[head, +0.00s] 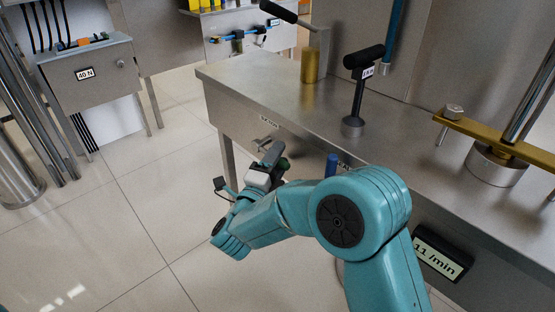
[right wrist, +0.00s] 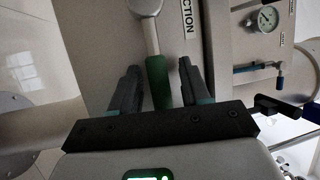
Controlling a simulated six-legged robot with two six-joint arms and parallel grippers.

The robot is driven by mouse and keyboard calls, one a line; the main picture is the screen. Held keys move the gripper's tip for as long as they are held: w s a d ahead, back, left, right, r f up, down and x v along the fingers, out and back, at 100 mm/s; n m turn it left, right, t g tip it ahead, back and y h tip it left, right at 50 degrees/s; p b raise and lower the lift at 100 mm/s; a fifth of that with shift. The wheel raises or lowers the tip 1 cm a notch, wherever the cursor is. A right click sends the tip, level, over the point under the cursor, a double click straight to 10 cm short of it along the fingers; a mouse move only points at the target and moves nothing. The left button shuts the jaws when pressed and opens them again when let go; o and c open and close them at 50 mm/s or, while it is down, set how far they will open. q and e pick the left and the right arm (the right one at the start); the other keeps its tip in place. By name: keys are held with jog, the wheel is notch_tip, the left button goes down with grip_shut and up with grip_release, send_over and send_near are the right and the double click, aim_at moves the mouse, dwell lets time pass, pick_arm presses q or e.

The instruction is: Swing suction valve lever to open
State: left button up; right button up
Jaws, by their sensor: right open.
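The suction valve lever (right wrist: 157,78) has a metal stem and a green grip. My right gripper (right wrist: 159,70) is open, with one finger on each side of the green grip and gaps visible on both sides. In the head view my right gripper (head: 268,164) is at the front face of the steel bench, below the suction label (head: 268,123). The lever is largely hidden there behind the gripper. My left gripper is not in view.
On the steel bench (head: 270,75) stand a black T-handled post (head: 357,95), a brass cylinder (head: 312,66) and a brass bar (head: 490,133). A blue handle (head: 332,164) is right of my gripper. A gauge (right wrist: 268,18) shows in the wrist view.

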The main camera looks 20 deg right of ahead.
grip_shut()
notch_tip(320, 180, up, 2)
jog(key=n+p, duration=0.1)
jog(key=n+y+p, duration=0.1)
jog(key=p, duration=0.1)
jog(key=shift+w+r+n, duration=0.15)
jog(key=shift+n, duration=0.25)
jog(key=n+p, duration=0.1)
jog(key=r+n+g+y+p, duration=0.1)
jog(key=p, duration=0.1)
jog(key=shift+w+a+r+n, duration=0.15)
jog(key=shift+w+r+n, duration=0.15)
jog(key=shift+n, duration=0.1)
jog(key=shift+w+a+r+n+p, duration=0.15)
jog(key=shift+n+p, duration=0.45)
jog(key=shift+p, duration=0.65)
jog(key=shift+w, duration=0.1)
